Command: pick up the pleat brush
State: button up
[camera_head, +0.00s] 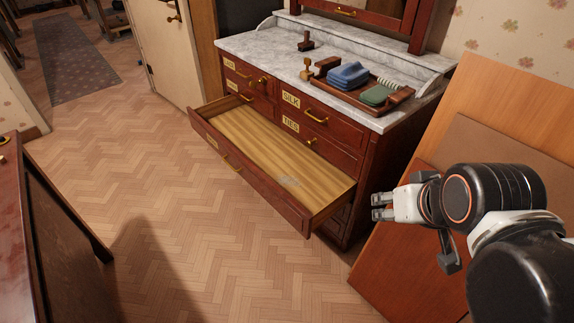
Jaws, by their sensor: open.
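I cannot tell for certain which thing is the pleat brush. A brown block-like piece (327,63), possibly a brush, lies on the marble top behind the blue folded cloth (348,75). A small dark upright-handled piece (305,42) stands farther back, and a small tan knobbed piece (306,70) stands near the front edge. My gripper (377,207) is open and empty, right of the drawer and below the top, apart from all of these.
The dresser's marble top (255,45) also bears a brown tray (398,100) with a green item (376,95). The open drawer juts over the floor. Leaning wooden panels (500,110) stand at right, behind my arm. A dark red cabinet (40,220) is at left; the floor between is clear.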

aim_at(307, 45)
jog(key=i+j, duration=0.85)
